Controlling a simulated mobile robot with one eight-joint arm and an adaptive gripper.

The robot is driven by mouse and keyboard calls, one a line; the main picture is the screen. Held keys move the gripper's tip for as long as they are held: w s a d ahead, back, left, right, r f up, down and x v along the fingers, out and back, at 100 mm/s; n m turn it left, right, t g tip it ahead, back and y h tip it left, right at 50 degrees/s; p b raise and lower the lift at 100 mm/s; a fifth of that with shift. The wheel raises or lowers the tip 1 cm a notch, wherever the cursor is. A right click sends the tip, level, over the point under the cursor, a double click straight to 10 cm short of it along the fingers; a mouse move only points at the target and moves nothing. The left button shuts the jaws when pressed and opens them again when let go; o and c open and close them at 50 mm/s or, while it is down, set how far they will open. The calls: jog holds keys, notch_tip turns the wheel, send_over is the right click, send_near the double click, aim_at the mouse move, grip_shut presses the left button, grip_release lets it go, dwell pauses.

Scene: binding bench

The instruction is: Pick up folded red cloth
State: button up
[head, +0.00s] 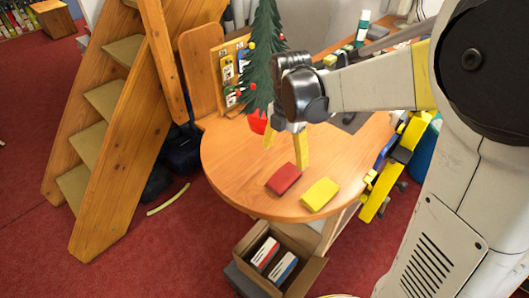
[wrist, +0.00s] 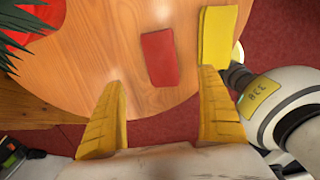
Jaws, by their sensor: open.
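The folded red cloth (head: 283,179) lies flat on the round wooden table (head: 232,165) near its front edge. In the wrist view the red cloth (wrist: 160,59) lies beyond the fingertips, roughly midway between them. My gripper (head: 285,146) is open and empty, with its yellow fingers pointing down above the table just behind the cloth in the head view. In the wrist view my gripper (wrist: 165,85) shows both fingers wide apart, with nothing between them.
A folded yellow cloth (head: 320,194) lies just right of the red one; a narrow gap separates them. A small green tree (head: 264,60) in a red pot (head: 257,122) stands at the back. An open cardboard box (head: 305,272) sits on the floor below. The table's left part is clear.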

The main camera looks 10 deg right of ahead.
jog(key=b, duration=0.1)
send_over(285, 175)
notch_tip(285, 175, down, 4)
jog(key=shift+a+f, duration=0.1)
jog(key=shift+f, duration=0.15)
notch_tip(285, 175, down, 6)
jog(key=b, duration=0.2)
jog(key=shift+r+b, duration=0.1)
jog(key=shift+b, duration=0.3)
jog(key=shift+r, duration=0.1)
jog(key=shift+c, duration=0.2)
jog(key=c, duration=1.1)
